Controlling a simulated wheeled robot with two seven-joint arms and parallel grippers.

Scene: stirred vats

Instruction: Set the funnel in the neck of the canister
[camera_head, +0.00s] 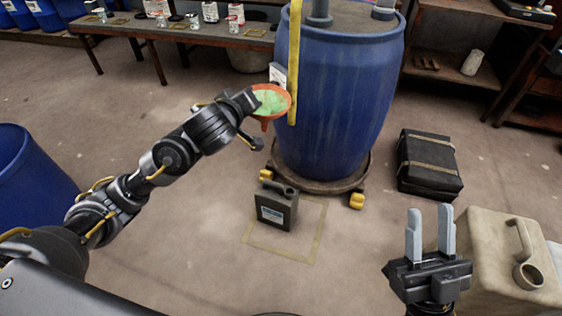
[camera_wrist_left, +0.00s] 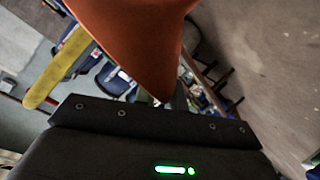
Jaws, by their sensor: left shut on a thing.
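An orange funnel (camera_head: 267,121) with a green inside is held up in the air by my left gripper (camera_head: 252,103), in front of the big blue vat. In the left wrist view the orange cone of the funnel (camera_wrist_left: 140,45) fills the top middle; the jaws' grip on it is hidden. A dark canister (camera_head: 275,208) with a handle and a pale label stands upright on the floor, below and apart from the funnel. Its neck is too small to make out clearly. My right gripper (camera_head: 430,230) is open and empty at the lower right, its two grey fingers pointing up.
The blue vat (camera_head: 336,100) stands on a wheeled dolly (camera_head: 320,183) behind the dark canister. A yellow square (camera_head: 258,244) is marked on the floor. A beige jerrycan (camera_head: 490,275) and a black case (camera_head: 428,165) are at right. Another blue drum (camera_head: 32,185) is at left.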

